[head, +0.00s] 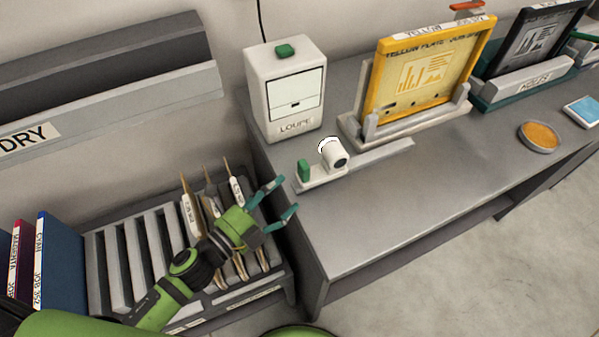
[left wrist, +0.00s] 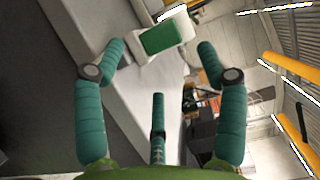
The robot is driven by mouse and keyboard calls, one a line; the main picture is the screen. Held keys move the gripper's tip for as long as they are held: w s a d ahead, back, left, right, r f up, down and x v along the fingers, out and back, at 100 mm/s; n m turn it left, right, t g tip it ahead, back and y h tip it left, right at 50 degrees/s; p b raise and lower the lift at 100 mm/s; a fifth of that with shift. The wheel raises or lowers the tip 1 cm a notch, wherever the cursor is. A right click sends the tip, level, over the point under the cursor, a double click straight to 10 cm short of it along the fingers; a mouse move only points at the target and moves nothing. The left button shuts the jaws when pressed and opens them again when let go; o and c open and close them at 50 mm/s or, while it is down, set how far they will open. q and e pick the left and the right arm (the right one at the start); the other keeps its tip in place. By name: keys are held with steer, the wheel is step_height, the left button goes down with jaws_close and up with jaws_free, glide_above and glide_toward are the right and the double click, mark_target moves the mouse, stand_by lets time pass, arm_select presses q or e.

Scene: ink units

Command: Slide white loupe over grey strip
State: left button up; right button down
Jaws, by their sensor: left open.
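The white loupe (head: 335,155) is a small white block with a round dark lens and a green tab (head: 304,171) at its left end. It sits on the grey bench near the left edge. The grey strip (head: 385,152) lies on the bench, running right from the loupe. My left gripper (head: 289,194) is open and empty, just left of the green tab and apart from it. In the left wrist view, the green tab (left wrist: 165,36) shows beyond and between the open fingers (left wrist: 161,47). My right gripper is in neither view.
A white box labelled LOUPE (head: 290,88) stands behind the loupe. A yellow framed plate (head: 425,65) stands in a holder behind the strip. The bench front (head: 400,210) is clear.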

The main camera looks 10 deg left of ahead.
mark_target(301, 174)
arm_select(q)
steer(key=p+x, duration=0.2)
steer(key=x, duration=0.4)
steer(key=shift+s+r, duration=0.1)
steer(key=shift+r, duration=0.05)
steer(key=shift+w+d, duration=0.35)
steer(key=shift+w, duration=0.1)
jaws_close()
steer(key=shift+f, duration=0.2)
